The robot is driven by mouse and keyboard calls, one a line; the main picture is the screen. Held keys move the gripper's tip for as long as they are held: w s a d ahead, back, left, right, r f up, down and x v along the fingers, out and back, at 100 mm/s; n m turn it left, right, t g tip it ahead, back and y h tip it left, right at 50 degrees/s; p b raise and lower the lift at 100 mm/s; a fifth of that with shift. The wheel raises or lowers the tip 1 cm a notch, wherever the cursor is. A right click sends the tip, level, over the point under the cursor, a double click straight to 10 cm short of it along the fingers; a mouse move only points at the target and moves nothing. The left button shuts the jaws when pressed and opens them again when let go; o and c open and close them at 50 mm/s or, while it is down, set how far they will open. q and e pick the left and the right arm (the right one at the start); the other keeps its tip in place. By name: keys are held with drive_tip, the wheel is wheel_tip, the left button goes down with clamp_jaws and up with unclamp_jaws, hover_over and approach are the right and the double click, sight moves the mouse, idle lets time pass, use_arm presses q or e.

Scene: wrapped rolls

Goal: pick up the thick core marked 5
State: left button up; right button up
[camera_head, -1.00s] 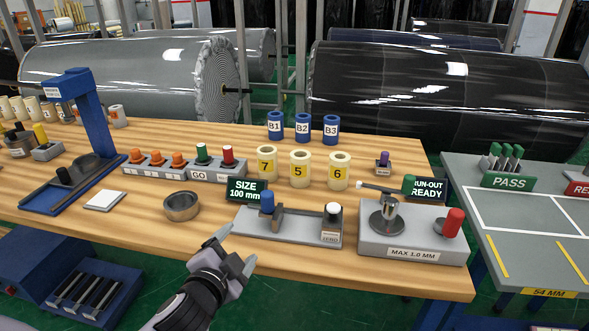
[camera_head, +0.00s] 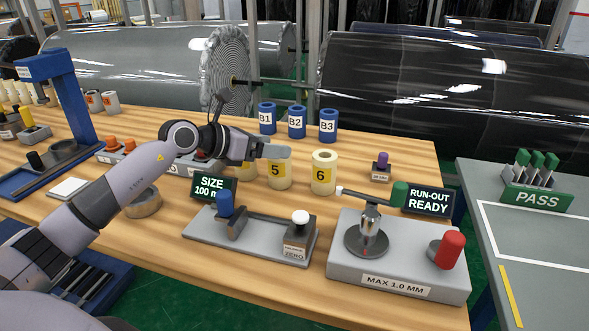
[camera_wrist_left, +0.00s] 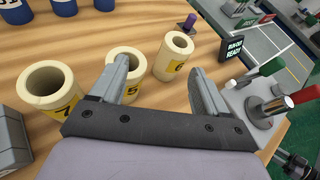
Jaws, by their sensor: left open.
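The thick core marked 5 (camera_head: 279,173) is a cream cylinder with a yellow label, upright on the wooden bench between the cores marked 6 and 7. My left gripper (camera_head: 270,151) is open and empty, its fingers at the top of core 5 and covering part of it. In the left wrist view, the open jaws (camera_wrist_left: 158,66) straddle the space between core 5 (camera_wrist_left: 141,82) and core 6 (camera_wrist_left: 172,56). One finger overlaps core 5's top; I cannot tell whether it touches. Core 7 (camera_wrist_left: 48,88) is mostly hidden in the head view. My right gripper is not in view.
Blue cores B1, B2 and B3 (camera_head: 328,125) stand behind. A zeroing fixture (camera_head: 250,236) and the run-out gauge (camera_head: 395,262) stand in front, with a size display (camera_head: 211,188) and run-out display (camera_head: 428,201). A purple-knobbed piece (camera_head: 381,168) stands right of core 6.

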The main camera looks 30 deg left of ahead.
sight(280, 167)
use_arm(q)
drive_tip(key=shift+g+y, duration=0.4)
drive_tip(key=shift+y, duration=0.5)
drive_tip(key=w+a+f, duration=0.1)
drive_tip(key=w+f+b, duration=0.1)
drive_tip(key=f, duration=0.1)
drive_tip(key=w+a+f+b, duration=0.1)
drive_tip(key=shift+w+a+f, duration=0.1)
drive_tip(key=shift+a+f, duration=0.2)
drive_tip(key=shift+f, duration=0.1)
drive_tip(key=shift+x, duration=2.05)
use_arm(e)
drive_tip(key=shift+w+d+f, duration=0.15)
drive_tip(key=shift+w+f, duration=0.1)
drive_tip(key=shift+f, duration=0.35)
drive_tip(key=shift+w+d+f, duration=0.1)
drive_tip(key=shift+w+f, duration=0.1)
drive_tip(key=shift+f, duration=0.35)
use_arm(q)
drive_tip(key=shift+a+f, duration=0.1)
drive_tip(key=c, duration=0.8)
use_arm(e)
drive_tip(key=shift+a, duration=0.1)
